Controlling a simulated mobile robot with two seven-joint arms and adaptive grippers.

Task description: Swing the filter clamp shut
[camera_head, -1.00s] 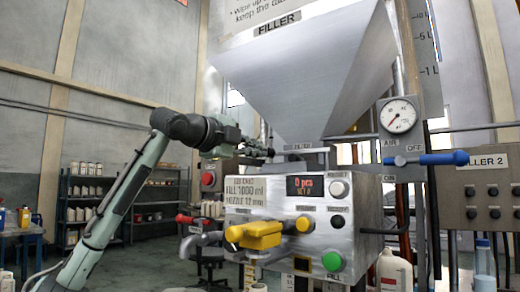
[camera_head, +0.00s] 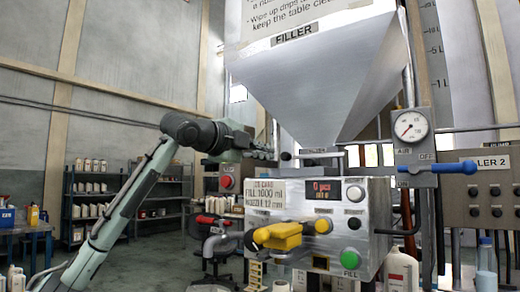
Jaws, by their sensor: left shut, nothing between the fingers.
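My left gripper (camera_head: 268,153) is at the end of the arm coming in from the left. It is shut and empty, beside the left side of the filter section under the steel hopper (camera_head: 320,85). A small label plate (camera_head: 320,151) marks this section, just above the control box. The filter clamp is too small and too covered by my gripper to make out, so I cannot tell its position or whether the fingers touch it. My right gripper is not in view.
The control box (camera_head: 350,235) carries a yellow handle (camera_head: 277,235), a green button (camera_head: 350,258) and a display. A blue-handled air valve (camera_head: 440,167) and a gauge (camera_head: 410,126) are at right. Bottles stand at lower right. Shelves (camera_head: 95,200) stand at the back left.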

